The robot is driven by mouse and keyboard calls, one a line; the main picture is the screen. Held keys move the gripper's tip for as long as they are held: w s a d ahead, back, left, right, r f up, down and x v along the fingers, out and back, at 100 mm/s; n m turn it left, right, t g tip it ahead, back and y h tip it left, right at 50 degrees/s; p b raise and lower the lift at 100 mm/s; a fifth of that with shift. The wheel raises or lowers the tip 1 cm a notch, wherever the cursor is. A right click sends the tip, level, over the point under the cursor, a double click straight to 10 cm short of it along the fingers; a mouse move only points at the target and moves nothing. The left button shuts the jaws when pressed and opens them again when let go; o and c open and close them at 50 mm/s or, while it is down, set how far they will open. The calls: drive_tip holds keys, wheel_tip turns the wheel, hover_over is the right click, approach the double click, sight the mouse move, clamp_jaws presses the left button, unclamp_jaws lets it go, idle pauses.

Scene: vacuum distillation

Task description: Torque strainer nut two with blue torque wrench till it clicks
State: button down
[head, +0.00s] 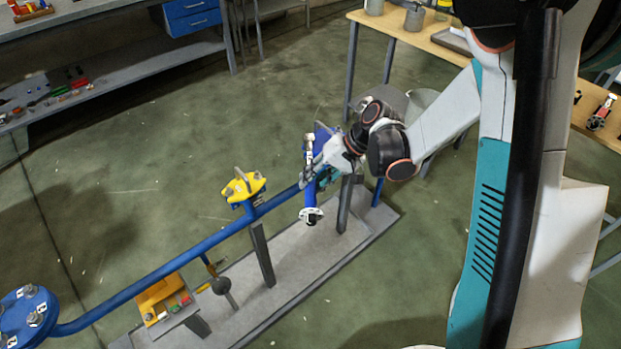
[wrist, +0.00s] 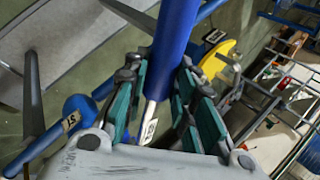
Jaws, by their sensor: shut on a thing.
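My gripper (head: 314,172) is shut on the blue torque wrench (head: 310,190), above the right part of the blue pipe. The wrench hangs nearly upright, with a silver part above the gripper and a pale ring-like end below. In the wrist view, the green-padded fingers (wrist: 158,100) close around the wrench (wrist: 177,28), where its blue sleeve meets a silver shaft. A yellow flanged fitting with bolts (head: 243,186) sits on the pipe left of my gripper, apart from the wrench. I cannot tell which nut is strainer nut two; no nut touching the wrench is visible.
A blue round flange with labelled nuts (head: 28,315) is at lower left. The pipe (head: 160,285) runs over a grey base plate (head: 300,270) with upright posts. An orange box (head: 163,298) stands beside it. A wooden table (head: 400,32) is behind; open floor lies left.

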drive_tip(key=w+d+n+g+h, duration=0.1)
drive_tip(key=w+d+n+g, duration=0.3)
drive_tip(key=d+n, duration=0.4)
drive_tip(key=d+g, duration=0.1)
drive_tip(key=d, duration=0.2)
drive_tip(key=shift+d, duration=0.35)
idle(0.5)
drive_tip(key=s+a, duration=0.1)
drive_tip(key=a+m, duration=0.1)
drive_tip(key=shift+s+a+m+t, duration=0.3)
drive_tip(key=shift+s+t, duration=0.1)
drive_tip(key=shift+a, duration=0.1)
